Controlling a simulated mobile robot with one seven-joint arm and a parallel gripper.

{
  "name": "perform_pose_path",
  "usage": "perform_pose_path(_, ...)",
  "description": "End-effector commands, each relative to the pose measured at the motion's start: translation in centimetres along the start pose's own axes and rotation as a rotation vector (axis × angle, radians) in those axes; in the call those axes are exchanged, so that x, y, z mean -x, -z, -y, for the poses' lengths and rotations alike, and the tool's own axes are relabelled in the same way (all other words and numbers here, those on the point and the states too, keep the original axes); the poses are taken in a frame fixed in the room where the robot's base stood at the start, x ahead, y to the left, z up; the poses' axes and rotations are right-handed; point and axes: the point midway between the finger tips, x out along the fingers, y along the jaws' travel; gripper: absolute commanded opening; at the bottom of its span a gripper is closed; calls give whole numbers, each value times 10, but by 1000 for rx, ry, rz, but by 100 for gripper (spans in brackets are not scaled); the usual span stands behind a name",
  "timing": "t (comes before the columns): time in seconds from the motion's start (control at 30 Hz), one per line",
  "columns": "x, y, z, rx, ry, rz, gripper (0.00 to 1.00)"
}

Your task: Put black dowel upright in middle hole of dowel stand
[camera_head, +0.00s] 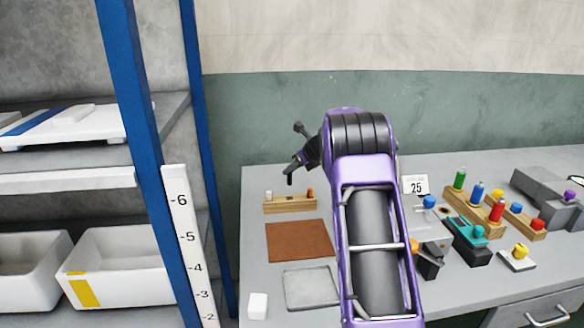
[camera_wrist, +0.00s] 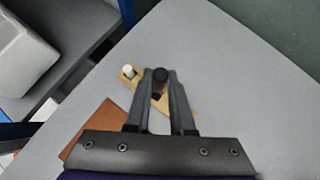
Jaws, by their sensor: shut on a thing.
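The wooden dowel stand (camera_head: 290,204) lies on the grey table, with a white dowel (camera_head: 268,195) in its left end and an orange dowel (camera_head: 310,193) in its right end. My gripper (camera_head: 292,167) is shut on the black dowel (camera_head: 290,178), which hangs about upright over the middle of the stand, its lower end apart from it. In the wrist view the fingers (camera_wrist: 158,82) close around the black dowel (camera_wrist: 160,76). The stand (camera_wrist: 143,87) shows behind them with the white dowel (camera_wrist: 128,71).
A brown mat (camera_head: 298,241), a clear tray (camera_head: 311,287) and a white block (camera_head: 258,305) lie in front of the stand. A sign reading 25 (camera_head: 416,185) and a rack of coloured pegs (camera_head: 476,207) stand right of my arm. A blue-posted shelf (camera_head: 140,110) is at left.

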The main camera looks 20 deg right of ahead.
Motion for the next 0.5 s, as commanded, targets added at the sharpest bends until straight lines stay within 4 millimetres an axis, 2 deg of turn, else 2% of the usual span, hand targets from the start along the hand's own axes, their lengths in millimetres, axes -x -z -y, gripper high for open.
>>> perform_pose_path(0.3,-23,23,0,-1,0,0,0)
perform_pose_path(0.5,-28,29,0,0,1,0,0)
